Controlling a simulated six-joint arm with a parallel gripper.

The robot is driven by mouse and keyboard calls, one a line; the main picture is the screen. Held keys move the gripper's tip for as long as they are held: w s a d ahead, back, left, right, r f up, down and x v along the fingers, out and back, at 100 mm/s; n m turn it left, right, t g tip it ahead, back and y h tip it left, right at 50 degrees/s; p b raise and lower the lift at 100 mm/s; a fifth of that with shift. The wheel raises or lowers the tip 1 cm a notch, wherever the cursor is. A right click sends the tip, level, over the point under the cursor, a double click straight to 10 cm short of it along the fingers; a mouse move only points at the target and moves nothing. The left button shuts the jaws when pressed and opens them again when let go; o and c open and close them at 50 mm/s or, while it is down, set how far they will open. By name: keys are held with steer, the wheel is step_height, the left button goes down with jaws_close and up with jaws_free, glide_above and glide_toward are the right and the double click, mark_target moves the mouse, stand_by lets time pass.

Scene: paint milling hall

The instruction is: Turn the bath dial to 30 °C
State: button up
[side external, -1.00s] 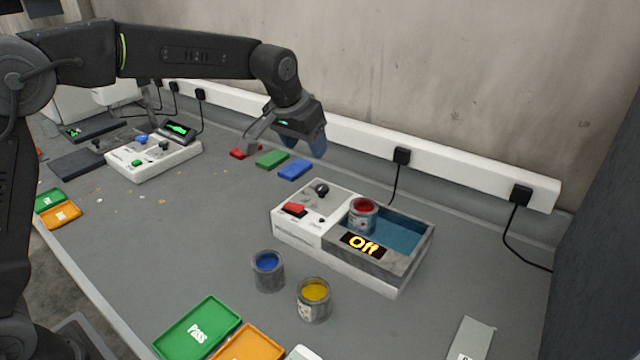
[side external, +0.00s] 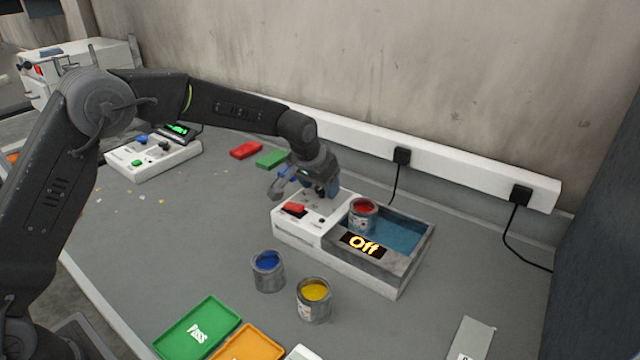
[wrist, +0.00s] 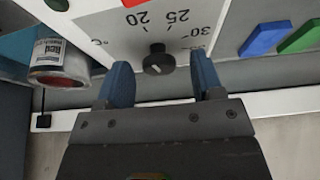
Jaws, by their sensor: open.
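The water bath (side external: 378,276) is a white and grey unit with blue water, and its display (side external: 363,245) reads "Off". Its black dial (wrist: 158,62) shows in the wrist view, on the white panel marked 20, 25, 30 and one partly hidden higher number. The dial's pale pointer mark is small, and I cannot tell which number it points at. My gripper (wrist: 160,82) is open, its blue fingers on either side of the dial with gaps. In the side view my gripper (side external: 305,188) hangs over the panel's back and hides the dial.
A red paint can (side external: 362,214) stands in the bath. Blue (side external: 268,272) and yellow (side external: 313,300) cans stand in front. A red switch (side external: 294,207) is on the panel. Red (side external: 246,150) and green (side external: 271,159) blocks lie behind. A green PASS tray (side external: 197,332) is at the front.

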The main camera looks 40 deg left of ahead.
steer(key=c, duration=0.9)
steer(key=shift+m, duration=0.4)
steer(key=m+h, duration=0.1)
steer(key=m, duration=0.1)
steer(key=shift+a+m, duration=0.15)
steer(key=shift+m, duration=0.25)
steer(key=m+g+h, duration=0.1)
steer(key=m+h, duration=0.1)
steer(key=m, duration=0.2)
steer(key=shift+w+m, duration=0.15)
steer(key=shift+m, duration=0.15)
steer(key=m+g+h, duration=0.1)
steer(key=m, duration=0.2)
steer(key=shift+a+m, duration=0.15)
steer(key=shift+m, duration=0.15)
steer(key=shift+w+m+g, duration=0.15)
steer(key=shift+m+g, duration=0.65)
steer(key=shift+m, duration=1.1)
